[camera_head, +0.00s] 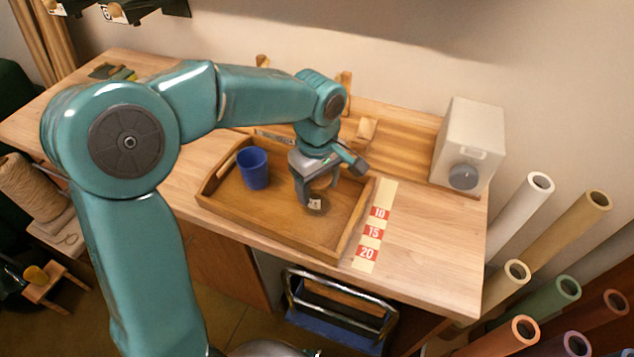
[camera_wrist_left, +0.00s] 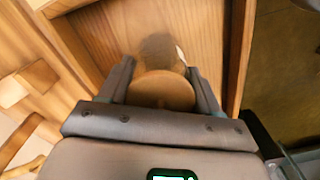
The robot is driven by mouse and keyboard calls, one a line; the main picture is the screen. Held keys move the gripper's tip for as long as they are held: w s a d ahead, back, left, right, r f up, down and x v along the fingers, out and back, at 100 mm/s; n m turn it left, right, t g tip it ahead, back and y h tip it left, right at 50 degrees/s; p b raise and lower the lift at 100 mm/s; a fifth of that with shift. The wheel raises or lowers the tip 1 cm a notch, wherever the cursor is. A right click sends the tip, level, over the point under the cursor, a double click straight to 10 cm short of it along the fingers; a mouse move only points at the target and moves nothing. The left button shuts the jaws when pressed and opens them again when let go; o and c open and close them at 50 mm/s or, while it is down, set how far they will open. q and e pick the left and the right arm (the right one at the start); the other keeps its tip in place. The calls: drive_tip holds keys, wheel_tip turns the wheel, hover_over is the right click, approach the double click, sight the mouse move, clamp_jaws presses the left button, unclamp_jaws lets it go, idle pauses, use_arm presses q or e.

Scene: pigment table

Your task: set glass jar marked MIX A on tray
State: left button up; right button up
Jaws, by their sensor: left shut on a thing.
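The wooden tray (camera_head: 308,245) lies on the table, and its floor also shows in the left wrist view (camera_wrist_left: 105,35). My left gripper (camera_head: 317,197) is over the right half of the tray, pointing down. It is shut on the glass jar (camera_head: 315,204), which has a small white label; the lettering is too small to read. In the left wrist view the jar's round tan lid (camera_wrist_left: 162,90) sits between the two fingers. The jar is in or just above the tray; I cannot tell whether it touches the floor. My right gripper is not in view.
A blue cup (camera_head: 253,169) stands in the tray's left part. A strip with red marks 10, 15 and 20 (camera_head: 374,232) lies right of the tray. A white box with a dial (camera_head: 469,146) stands at the back right. Bare tabletop (camera_head: 432,245) lies right of the strip.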

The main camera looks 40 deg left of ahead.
use_arm(q)
drive_tip(key=o, duration=1.2)
drive_tip(key=shift+a, duration=0.1)
wheel_tip(320, 180, up, 12)
drive_tip(key=shift+r+p, duration=0.15)
drive_tip(key=shift+p, duration=0.55)
